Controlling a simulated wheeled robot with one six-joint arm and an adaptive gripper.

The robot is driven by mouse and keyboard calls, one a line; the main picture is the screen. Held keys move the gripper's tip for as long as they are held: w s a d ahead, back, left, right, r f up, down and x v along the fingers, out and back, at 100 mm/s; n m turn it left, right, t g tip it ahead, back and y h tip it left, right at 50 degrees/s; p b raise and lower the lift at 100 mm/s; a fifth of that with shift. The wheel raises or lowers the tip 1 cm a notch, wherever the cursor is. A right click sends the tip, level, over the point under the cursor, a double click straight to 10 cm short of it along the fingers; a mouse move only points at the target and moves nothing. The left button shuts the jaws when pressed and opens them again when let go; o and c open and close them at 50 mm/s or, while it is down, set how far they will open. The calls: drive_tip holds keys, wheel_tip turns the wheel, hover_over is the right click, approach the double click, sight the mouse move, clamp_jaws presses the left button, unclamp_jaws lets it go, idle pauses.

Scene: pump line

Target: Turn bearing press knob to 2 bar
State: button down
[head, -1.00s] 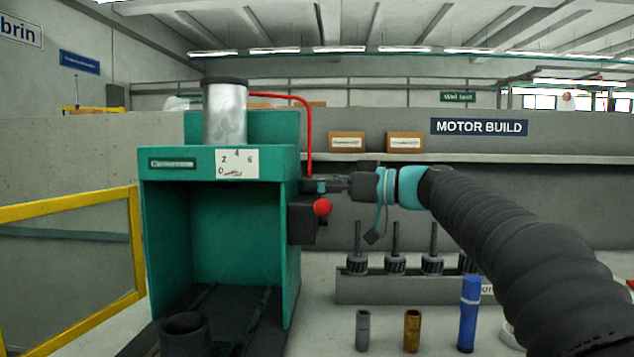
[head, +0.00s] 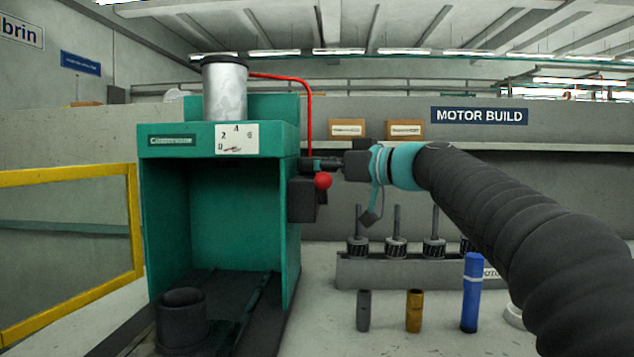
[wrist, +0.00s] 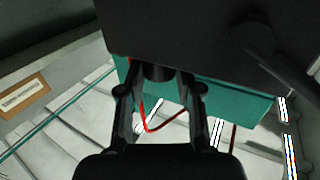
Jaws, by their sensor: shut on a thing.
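The teal bearing press (head: 290,215) stands left of centre in the head view. Its white dial plate (head: 237,139) carries the marks 0, 2, 4 and 6, with a small red and dark pointer low near the 0. My gripper (head: 316,163) is at the press's right side, just above a red ball (head: 323,180). In the wrist view, my gripper's two fingers (wrist: 160,88) are shut on a dark round knob (wrist: 158,73) under a dark housing. In the head view the knob is too small and dark to make out.
A red hose (head: 311,110) runs close above my gripper. A rack of dark parts (head: 400,272), a grey piece (head: 363,310), a brass piece (head: 414,311) and a blue cylinder (head: 471,292) stand below my arm. A yellow frame (head: 135,220) is at left.

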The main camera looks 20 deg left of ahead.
drive_tip(key=m+t+b, duration=0.1)
drive_tip(key=t+h+b, duration=0.1)
drive_tip(key=shift+s+a+f+m+t, duration=0.15)
drive_tip(key=shift+s+f+m+t, duration=0.05)
drive_tip(key=shift+m+t, duration=0.2)
drive_tip(key=shift+r, duration=0.1)
drive_tip(key=shift+m+t, duration=0.3)
drive_tip(key=shift+t, duration=0.1)
drive_tip(key=c, duration=0.8)
unclamp_jaws()
drive_tip(key=shift+r, duration=0.1)
drive_tip(key=shift+o, duration=0.2)
drive_tip(key=shift+w+g, duration=0.1)
drive_tip(key=shift+g, duration=0.2)
